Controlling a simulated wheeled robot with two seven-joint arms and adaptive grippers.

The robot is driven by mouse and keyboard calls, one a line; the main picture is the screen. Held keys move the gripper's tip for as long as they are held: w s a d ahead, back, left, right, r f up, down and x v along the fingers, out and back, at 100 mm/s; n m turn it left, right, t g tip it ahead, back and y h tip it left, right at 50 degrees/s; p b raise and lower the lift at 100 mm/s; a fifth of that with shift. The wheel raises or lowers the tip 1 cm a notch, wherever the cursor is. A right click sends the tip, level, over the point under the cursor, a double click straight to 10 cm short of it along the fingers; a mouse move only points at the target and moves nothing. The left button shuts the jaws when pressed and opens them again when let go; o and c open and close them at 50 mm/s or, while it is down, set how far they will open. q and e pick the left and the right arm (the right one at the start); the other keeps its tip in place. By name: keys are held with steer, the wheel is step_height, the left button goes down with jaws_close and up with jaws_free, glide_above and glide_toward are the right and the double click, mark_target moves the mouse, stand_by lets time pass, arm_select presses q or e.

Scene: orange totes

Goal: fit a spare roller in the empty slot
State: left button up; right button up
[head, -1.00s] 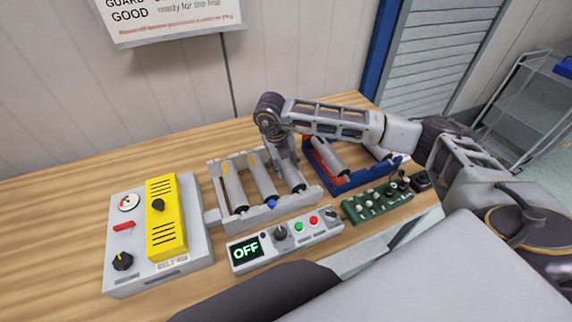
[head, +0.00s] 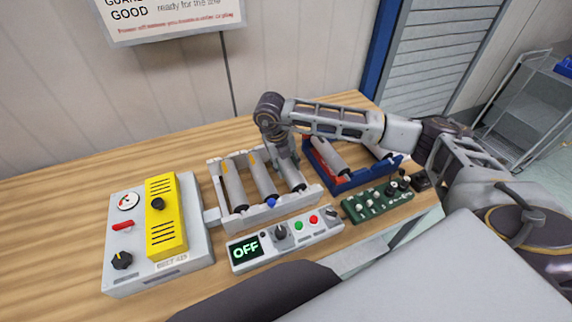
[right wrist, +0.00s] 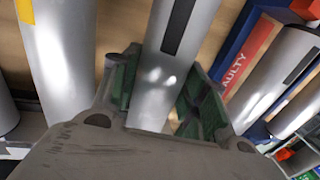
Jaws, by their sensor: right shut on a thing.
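The grey roller frame (head: 243,216) stands on the bench. Two silver rollers with yellow marks, the left roller (head: 234,186) and the middle roller (head: 262,177), lie in it. My right gripper (head: 284,160) is over the frame's right-hand slot, shut on a silver roller (head: 297,183). In the right wrist view, the fingers (right wrist: 163,98) sit on both sides of this roller (right wrist: 160,75), which has a dark stripe. It lies in line with the other two; whether its ends are fully seated is hidden. My left gripper is not in view.
A blue and red tray (head: 343,184) with more rollers stands close on the right; its red part reads FAULTY in the right wrist view (right wrist: 238,68). In front are an OFF control panel (head: 290,240) and a green board (head: 377,203). A yellow-covered box (head: 165,215) stands left.

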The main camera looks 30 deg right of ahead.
steer(key=o, duration=1.4)
steer(key=shift+f, duration=0.1)
step_height(320, 180, up, 12)
steer(key=a, duration=0.2)
steer(key=shift+a, duration=0.15)
steer(key=shift+w, duration=0.1)
stand_by(0.6)
step_height(320, 180, up, 9)
steer(key=p, duration=0.9)
steer(key=shift+r+p, duration=0.45)
steer(key=shift+r, duration=0.05)
